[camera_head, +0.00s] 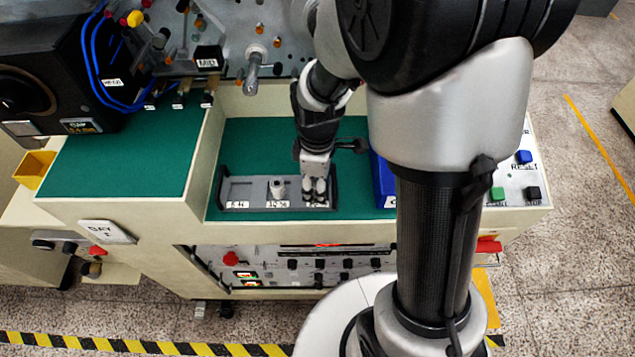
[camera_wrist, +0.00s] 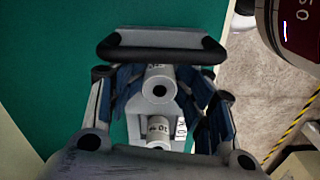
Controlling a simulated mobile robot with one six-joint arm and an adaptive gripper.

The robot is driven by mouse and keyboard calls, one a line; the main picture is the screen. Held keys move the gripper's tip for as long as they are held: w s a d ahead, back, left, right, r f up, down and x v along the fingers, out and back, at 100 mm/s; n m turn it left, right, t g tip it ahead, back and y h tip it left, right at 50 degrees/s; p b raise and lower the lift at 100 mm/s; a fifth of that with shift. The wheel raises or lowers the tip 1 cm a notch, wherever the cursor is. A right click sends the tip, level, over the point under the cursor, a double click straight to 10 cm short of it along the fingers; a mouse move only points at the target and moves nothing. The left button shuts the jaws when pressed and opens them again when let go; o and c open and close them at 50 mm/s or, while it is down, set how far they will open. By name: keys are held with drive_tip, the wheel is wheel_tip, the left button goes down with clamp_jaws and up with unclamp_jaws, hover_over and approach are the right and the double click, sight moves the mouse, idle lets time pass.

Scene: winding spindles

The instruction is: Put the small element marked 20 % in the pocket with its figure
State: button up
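A grey tray (camera_head: 243,192) with labelled pockets lies on the green surface. A small pale round element (camera_head: 277,188) stands at its middle pocket. My gripper (camera_head: 315,190) points down at the tray's right pocket. In the wrist view, a pale hollow cylinder (camera_wrist: 160,84) lies between my gripper's blue-padded fingers (camera_wrist: 162,88); whether they touch it is unclear. Another pale element (camera_wrist: 159,128) shows below it, with a mark that looks like 20, and a white label (camera_wrist: 181,129) is beside it. My gripper hides the right pocket in the head view.
A blue box (camera_head: 383,182) stands just right of the tray. The console's raised panel with knobs (camera_head: 253,75) is behind it. Free green surface (camera_head: 245,145) lies behind the tray. A yellow bin (camera_head: 35,168) is at the far left.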

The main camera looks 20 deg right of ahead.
wheel_tip(320, 180, up, 13)
drive_tip(key=p, duration=0.5)
drive_tip(key=s+r+m+t, duration=0.4)
drive_tip(key=s+r+m, duration=0.7)
drive_tip(key=s, duration=0.4)
drive_tip(key=shift+r+m+t, duration=0.3)
drive_tip(key=shift+r+m, duration=0.05)
drive_tip(key=shift+m, duration=0.25)
